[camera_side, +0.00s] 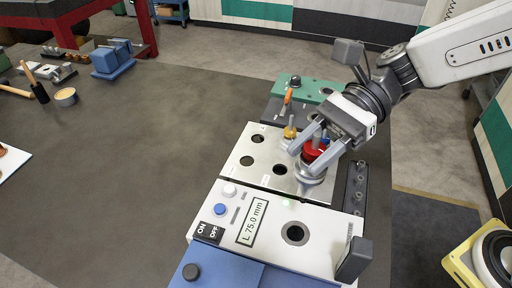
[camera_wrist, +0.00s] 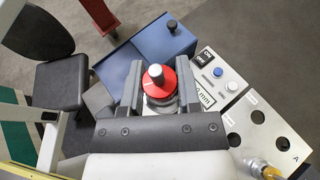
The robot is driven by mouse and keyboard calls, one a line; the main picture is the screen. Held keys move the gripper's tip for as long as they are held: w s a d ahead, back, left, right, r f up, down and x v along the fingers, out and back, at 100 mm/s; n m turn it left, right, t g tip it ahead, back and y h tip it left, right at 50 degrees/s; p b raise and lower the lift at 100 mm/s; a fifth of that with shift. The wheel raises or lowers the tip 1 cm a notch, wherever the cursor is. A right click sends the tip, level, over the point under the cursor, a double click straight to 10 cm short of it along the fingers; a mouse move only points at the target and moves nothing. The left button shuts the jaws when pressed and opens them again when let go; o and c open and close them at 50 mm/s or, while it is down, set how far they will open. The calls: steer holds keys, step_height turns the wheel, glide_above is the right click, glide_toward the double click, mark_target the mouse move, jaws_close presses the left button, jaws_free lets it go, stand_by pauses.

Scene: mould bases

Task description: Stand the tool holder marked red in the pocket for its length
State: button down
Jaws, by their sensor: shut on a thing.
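The tool holder marked red (camera_side: 316,150) is between the fingers of my gripper (camera_side: 312,163). Its red collar and silver flange also show in the wrist view (camera_wrist: 160,78), where my gripper (camera_wrist: 160,92) is shut on it. It looks upright over the front right part of the steel pocket plate (camera_side: 232,168); I cannot tell whether its lower end touches anything. The plate has several open round pockets. The white measuring unit (camera_side: 215,233) in front has a display (camera_side: 252,222) reading L 75.0 mm and an empty round socket (camera_side: 295,233).
A holder with a yellow collar (camera_side: 290,132) stands at the plate's back, also in the wrist view (camera_wrist: 262,168). A green block (camera_side: 322,90) lies behind. A dark strip with bolts (camera_side: 356,185) and a dark upright block (camera_side: 353,260) stand right.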

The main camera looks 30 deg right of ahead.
steer(key=shift+w+a+r, duration=0.2)
steer(key=shift+w+a, duration=0.05)
steer(key=shift+w, duration=0.5)
steer(key=w+f+n+g+h, duration=0.1)
steer(key=w+f+n+g, duration=0.1)
steer(key=w, duration=0.7)
steer(key=w+f+n+g, duration=0.2)
steer(key=w+f, duration=0.1)
steer(key=w, duration=0.7)
steer(key=shift+f+g+h, duration=0.2)
steer(key=shift+g+h, duration=0.2)
steer(key=shift+w+f, duration=0.1)
steer(key=shift+f, duration=0.1)
steer(key=shift+f, duration=5.95)
